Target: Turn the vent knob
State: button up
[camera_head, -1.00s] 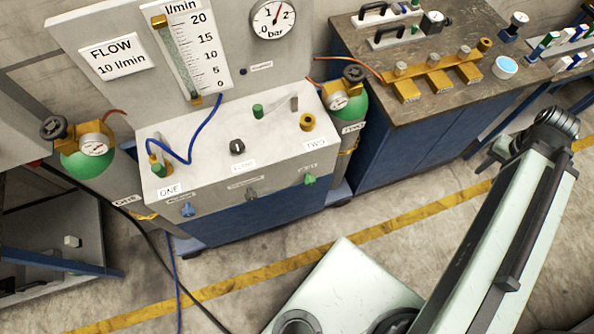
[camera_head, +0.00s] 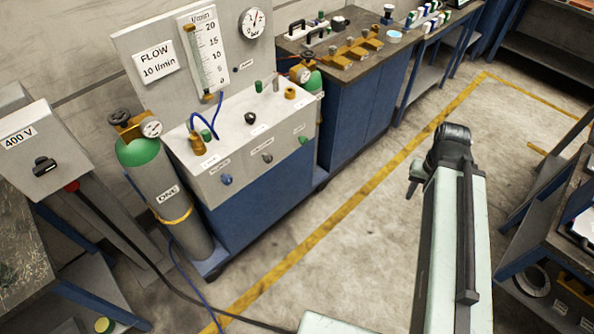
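A flow console (camera_head: 240,185) with a white top and blue base stands against the wall. Its front panel carries a blue knob (camera_head: 226,180) at left, a dark grey knob (camera_head: 267,157) in the middle and a green knob (camera_head: 302,140) at right. A black knob (camera_head: 250,117) sits on its top. The small labels by these knobs are too blurred to tell which says vent. My gripper (camera_head: 413,187) hangs at the end of my pale green arm, to the right of the console, over the floor and touching nothing. Its finger opening is not clear.
A gas cylinder (camera_head: 165,190) stands at the console's left end, near a 400 V box (camera_head: 42,150). A hose crosses the floor. A blue bench (camera_head: 362,105) adjoins the right end. Open floor (camera_head: 345,235) lies before the console; shelving (camera_head: 545,240) stands at far right.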

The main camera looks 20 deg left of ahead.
aim_at(303, 140)
jog(key=u, duration=0.1)
jog(key=k, duration=0.35)
jog(key=u, duration=1.55)
jog(key=i, duration=0.55)
